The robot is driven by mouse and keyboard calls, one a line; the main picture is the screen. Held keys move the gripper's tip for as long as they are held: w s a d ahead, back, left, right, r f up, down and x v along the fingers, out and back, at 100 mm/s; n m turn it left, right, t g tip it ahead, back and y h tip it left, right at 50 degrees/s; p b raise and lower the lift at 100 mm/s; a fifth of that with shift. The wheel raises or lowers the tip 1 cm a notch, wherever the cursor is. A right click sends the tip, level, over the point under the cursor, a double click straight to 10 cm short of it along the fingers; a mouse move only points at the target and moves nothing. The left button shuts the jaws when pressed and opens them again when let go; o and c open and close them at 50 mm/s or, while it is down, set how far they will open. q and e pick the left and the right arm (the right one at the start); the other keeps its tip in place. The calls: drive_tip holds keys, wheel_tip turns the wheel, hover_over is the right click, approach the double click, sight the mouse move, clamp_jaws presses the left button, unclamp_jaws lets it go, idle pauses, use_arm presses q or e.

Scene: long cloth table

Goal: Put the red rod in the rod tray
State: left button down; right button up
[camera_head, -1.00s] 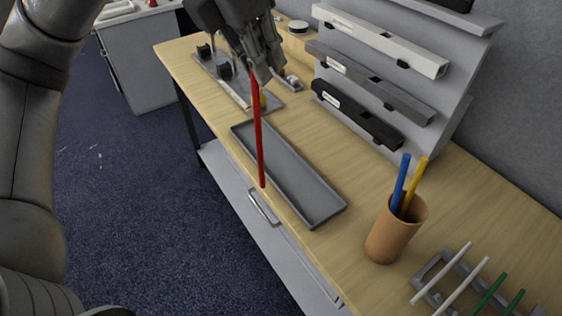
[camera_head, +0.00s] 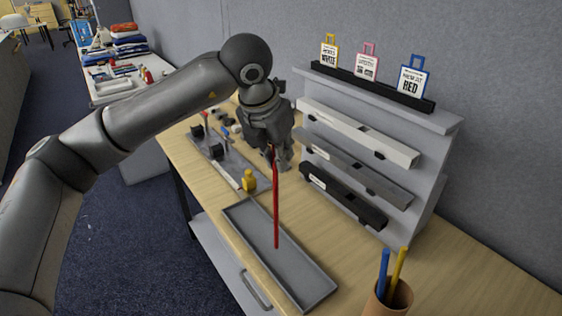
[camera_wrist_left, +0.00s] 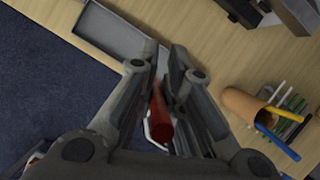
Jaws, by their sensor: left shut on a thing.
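The red rod (camera_head: 276,205) hangs almost upright from my left gripper (camera_head: 278,160), which is shut on its upper end. In the head view its lower end appears over the grey rod tray (camera_head: 240,214); I cannot tell whether it touches the tray floor. The tray is long, shallow and otherwise empty on the wooden table. In the left wrist view the red rod (camera_wrist_left: 160,122) sits between the fingers (camera_wrist_left: 165,100) and is seen nearly end-on, with the tray (camera_wrist_left: 112,32) beyond. My right gripper is not in view.
A clay cup (camera_head: 388,299) with a blue and a yellow rod stands at the lower right. A grey stepped rack (camera_head: 425,185) with several bars stands behind the tray. A yellow object (camera_head: 249,181) and a grey fixture (camera_head: 222,160) sit beyond the tray's far end.

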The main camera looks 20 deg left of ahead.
sight(276, 200)
use_arm(q)
drive_tip(key=x, duration=0.1)
drive_tip(key=p+x, duration=0.1)
drive_tip(key=x, duration=0.1)
drive_tip(key=p+x, duration=0.1)
drive_tip(key=shift+s+a+f, duration=0.15)
drive_tip(key=shift+a+f, duration=0.05)
drive_tip(key=shift+f, duration=0.3)
drive_tip(key=shift+f, duration=0.15)
drive_tip(key=c, duration=1.5)
unclamp_jaws()
drive_tip(key=shift+c, duration=0.2)
